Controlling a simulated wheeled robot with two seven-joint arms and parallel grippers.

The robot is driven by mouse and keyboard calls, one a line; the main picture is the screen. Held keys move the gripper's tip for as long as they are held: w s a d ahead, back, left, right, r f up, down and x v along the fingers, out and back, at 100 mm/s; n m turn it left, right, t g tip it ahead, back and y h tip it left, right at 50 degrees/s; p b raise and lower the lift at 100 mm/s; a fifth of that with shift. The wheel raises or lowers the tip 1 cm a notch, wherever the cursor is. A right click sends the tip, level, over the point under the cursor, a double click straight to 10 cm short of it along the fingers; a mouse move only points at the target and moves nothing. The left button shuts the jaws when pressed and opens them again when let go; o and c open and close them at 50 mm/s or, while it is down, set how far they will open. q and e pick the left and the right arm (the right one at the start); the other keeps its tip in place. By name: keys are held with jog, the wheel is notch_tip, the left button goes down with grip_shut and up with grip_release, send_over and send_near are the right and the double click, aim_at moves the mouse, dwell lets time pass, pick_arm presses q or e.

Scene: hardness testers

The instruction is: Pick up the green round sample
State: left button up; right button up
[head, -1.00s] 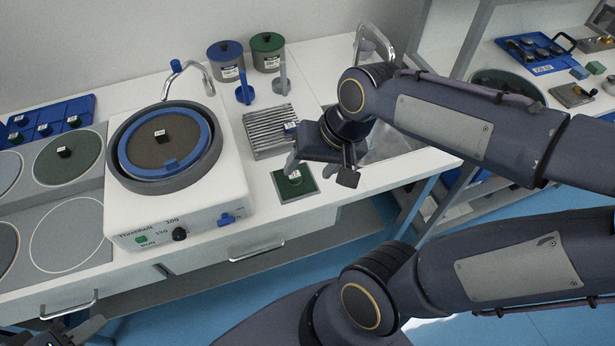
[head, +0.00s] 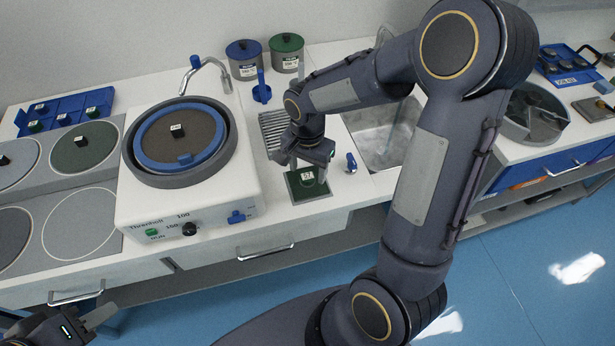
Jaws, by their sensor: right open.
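The green round sample (head: 308,178), with a white label on top, is on the small dark green square mat (head: 312,192) at the front edge of the bench. My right gripper (head: 309,162) is directly above and just behind the sample, open, pointing down. Whether its fingers touch the sample cannot be made out. My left gripper (head: 98,322) is at the lower left corner, partly cut off, away from the sample; its jaw gap is not clear.
The grinding machine (head: 180,200) stands left of the mat. A ribbed rack (head: 270,135) is behind it, partly hidden by my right arm. A blue-and-silver item (head: 351,163) stands right of the mat, beside the sink (head: 385,135). Green and blue lidded jars stand behind.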

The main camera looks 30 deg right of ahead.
notch_tip(320, 180, down, 2)
jog(key=shift+c, duration=0.2)
jog(key=shift+r, duration=0.1)
grip_shut()
jog(key=shift+r, duration=0.1)
